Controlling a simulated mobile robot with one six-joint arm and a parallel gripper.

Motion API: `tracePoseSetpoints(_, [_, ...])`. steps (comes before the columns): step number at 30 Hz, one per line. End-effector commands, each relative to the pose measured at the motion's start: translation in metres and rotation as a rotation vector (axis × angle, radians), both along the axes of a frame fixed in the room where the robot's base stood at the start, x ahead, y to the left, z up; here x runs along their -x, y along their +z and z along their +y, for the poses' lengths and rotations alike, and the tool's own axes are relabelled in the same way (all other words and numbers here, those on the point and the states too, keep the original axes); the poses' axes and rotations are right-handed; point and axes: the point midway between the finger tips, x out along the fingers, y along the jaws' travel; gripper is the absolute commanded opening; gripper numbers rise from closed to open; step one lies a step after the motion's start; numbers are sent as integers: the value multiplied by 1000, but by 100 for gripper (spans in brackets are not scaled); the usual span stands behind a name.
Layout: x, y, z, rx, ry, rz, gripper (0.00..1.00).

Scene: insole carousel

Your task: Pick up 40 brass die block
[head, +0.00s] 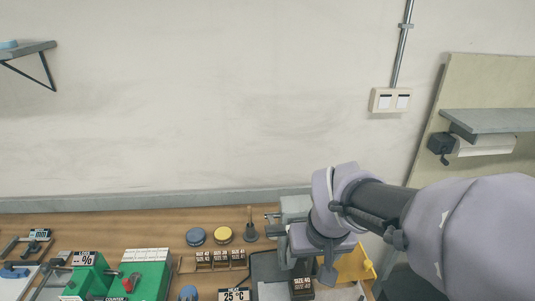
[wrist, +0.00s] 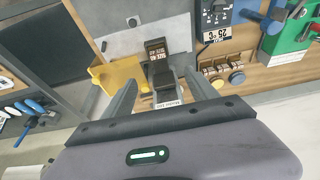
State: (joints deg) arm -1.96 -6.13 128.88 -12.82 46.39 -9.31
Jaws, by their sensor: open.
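The size 40 die block (head: 302,288) is a small dark block with a pale "SIZE 40" label, at the bottom of the head view. In the wrist view, a dark block with an upside-down label (wrist: 156,50) stands on a pale grey plate (wrist: 128,43), beyond my fingertips. My gripper (wrist: 163,80) is open, its two fingers spread wide with nothing held. The block lies roughly in line with the gap between them, apart from both fingers. In the head view, my gripper (head: 328,270) hangs just right of the block.
A yellow bracket (wrist: 118,76) stands close to the left finger. A rack of labelled blocks (head: 212,261), blue and yellow round pots (head: 222,234), a 25 °C heater display (head: 233,294) and a green counter unit (head: 146,274) occupy the bench to the left. The wall is behind.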

Motion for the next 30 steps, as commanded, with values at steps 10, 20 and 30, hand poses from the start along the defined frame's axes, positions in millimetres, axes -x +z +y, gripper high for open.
tracePoseSetpoints(10, [-24, -82, -1, 5, 6, 9, 67])
tracePoseSetpoints(20, [-39, -126, -2, 4, 5, 5, 67])
tracePoseSetpoints(30, [-55, -169, -8, 5, 6, 3, 67])
